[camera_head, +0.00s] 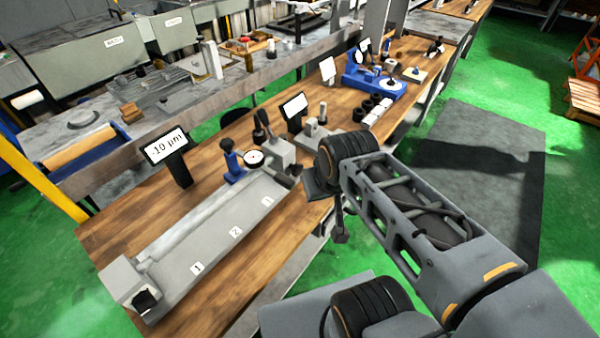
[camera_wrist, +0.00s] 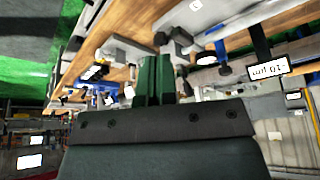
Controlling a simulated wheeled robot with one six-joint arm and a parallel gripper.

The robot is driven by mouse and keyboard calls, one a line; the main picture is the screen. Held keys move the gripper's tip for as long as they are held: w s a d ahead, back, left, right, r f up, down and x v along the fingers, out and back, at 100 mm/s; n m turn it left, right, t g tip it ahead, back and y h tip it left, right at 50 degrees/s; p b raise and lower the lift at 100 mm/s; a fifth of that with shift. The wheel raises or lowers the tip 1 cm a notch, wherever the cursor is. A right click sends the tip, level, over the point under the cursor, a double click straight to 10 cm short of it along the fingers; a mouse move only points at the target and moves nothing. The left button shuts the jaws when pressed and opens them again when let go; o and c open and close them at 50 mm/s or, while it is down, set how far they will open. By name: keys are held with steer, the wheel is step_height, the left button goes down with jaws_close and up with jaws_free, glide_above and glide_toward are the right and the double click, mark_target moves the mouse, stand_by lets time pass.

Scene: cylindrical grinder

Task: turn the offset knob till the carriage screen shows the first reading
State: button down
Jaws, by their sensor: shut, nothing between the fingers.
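A black-framed screen on a post (camera_head: 167,144) reads -10 µm; it shows upside down in the wrist view (camera_wrist: 268,70). A long grey bed (camera_head: 218,240) in front of it carries labels, with 1 and 2 legible. A grey block with a black, knob-like front (camera_head: 146,299) stands at the bed's near left end; I cannot tell whether it is the offset knob. A blue stand (camera_head: 231,163) with a white dial (camera_head: 254,158) is near the bed's far end. My gripper (camera_wrist: 157,62) is shut and empty, apart from these things, with my arm over the bench's right edge.
Another screen (camera_head: 294,105) and grey fixtures (camera_head: 275,148) stand beyond the dial. A blue device (camera_head: 374,82) and black rings (camera_head: 377,104) are further along the wooden bench (camera_head: 108,212). A dark mat (camera_head: 480,170) lies on the green floor to the right.

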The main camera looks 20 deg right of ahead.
mark_target(300, 171)
steer(key=c, duration=1.8)
jaws_free()
